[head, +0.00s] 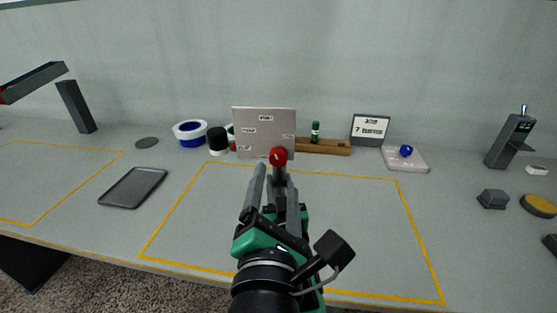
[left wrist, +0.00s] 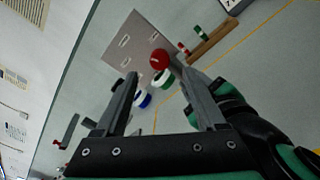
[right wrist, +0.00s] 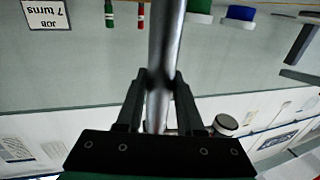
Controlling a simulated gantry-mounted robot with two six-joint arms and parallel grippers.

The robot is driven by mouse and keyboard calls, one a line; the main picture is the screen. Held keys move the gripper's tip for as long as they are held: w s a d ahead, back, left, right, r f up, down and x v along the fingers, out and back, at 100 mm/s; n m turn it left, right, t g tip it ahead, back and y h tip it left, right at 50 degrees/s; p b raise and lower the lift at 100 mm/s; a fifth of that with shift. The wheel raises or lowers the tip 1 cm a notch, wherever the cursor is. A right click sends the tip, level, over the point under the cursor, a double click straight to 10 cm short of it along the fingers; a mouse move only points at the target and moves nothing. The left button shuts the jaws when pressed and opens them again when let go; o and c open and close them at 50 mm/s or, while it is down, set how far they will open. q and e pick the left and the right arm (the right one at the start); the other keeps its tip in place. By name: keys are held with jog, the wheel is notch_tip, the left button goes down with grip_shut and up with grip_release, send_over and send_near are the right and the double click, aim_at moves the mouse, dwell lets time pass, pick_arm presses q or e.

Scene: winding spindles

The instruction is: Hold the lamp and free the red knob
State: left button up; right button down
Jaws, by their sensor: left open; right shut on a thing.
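The red knob (head: 279,156) sits at the end of a grey metal rod, which I take for the lamp (head: 279,175). In the left wrist view the knob (left wrist: 160,60) shows beyond and between the fingers of my open left gripper (left wrist: 156,72). Nothing is clasped in that gripper. My right gripper (right wrist: 160,76) is shut on the lamp's rod (right wrist: 167,35), which runs out past its fingertips. The lamp is held above the table. In the head view the two grippers overlap, so the gap between left fingers and knob is unclear.
A pale labelled panel (head: 250,120) stands behind the knob. A wooden rack (head: 325,147), a sign (head: 370,130) and a white pad with a blue knob (head: 418,164) are at the back. A dark tray (head: 133,203) lies left. The yellow-outlined area is largely clear.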

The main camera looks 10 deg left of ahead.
aim_at(279, 160)
pick_arm(q)
jog(key=w, duration=0.5)
jog(key=w+a, duration=0.1)
jog(key=w, duration=0.1)
jog(key=shift+w, duration=0.3)
jog(key=shift+d, duration=0.1)
grip_shut()
